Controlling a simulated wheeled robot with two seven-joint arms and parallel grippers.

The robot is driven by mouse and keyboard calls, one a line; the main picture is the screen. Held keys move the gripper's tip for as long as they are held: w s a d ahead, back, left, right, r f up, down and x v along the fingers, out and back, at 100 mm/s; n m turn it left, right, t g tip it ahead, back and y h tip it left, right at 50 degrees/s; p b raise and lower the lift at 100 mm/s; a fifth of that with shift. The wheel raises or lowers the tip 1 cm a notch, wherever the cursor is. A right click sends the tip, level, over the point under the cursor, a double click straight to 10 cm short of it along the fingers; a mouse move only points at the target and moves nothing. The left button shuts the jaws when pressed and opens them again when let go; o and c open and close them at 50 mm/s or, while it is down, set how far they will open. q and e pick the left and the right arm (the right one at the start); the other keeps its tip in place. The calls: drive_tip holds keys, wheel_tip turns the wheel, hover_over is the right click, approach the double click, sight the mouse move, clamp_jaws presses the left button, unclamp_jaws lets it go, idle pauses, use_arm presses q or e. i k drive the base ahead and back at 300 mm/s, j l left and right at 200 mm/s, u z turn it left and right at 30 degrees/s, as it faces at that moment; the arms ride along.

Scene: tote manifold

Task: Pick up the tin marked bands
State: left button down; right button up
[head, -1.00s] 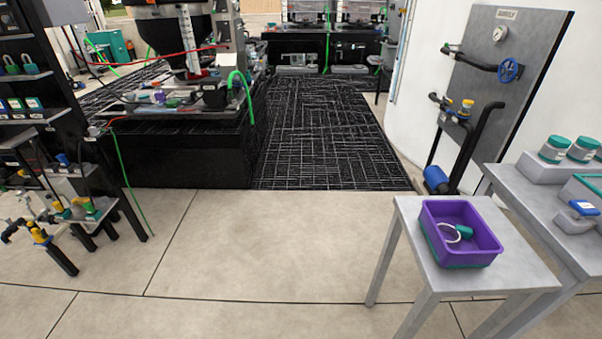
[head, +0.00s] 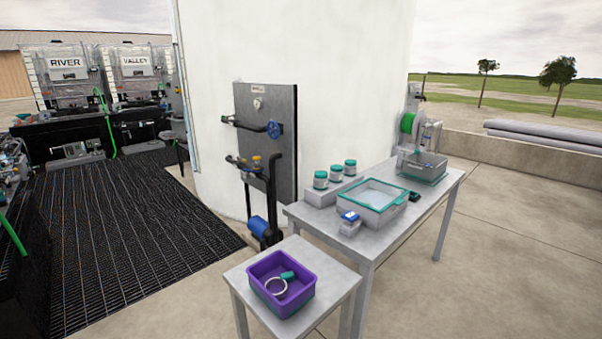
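Three small tins with teal lids stand in a row on a grey block on the long grey table: a left tin (head: 320,180), a middle tin (head: 336,174) and a right tin (head: 350,167). Their labels are too small to read, so I cannot tell which, if any, is marked bands. Neither of my grippers is in view.
A purple tote (head: 299,304) on a small near table (head: 238,281) holds a white ring and a teal item. The long table (head: 408,220) also bears a clear teal-rimmed box (head: 372,218) and a blue-topped container (head: 350,226). A pipe panel (head: 272,110) stands behind.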

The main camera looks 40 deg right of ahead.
sight(348, 171)
drive_tip(key=z, duration=1.8)
drive_tip(key=i+l, duration=0.15)
drive_tip(key=l, duration=0.15)
drive_tip(key=i+l+u, duration=0.15)
drive_tip(key=l, duration=0.15)
drive_tip(key=i+l, duration=0.1)
drive_tip(key=l, duration=0.2)
drive_tip(key=i+l+u, duration=0.15)
drive_tip(key=l, duration=0.15)
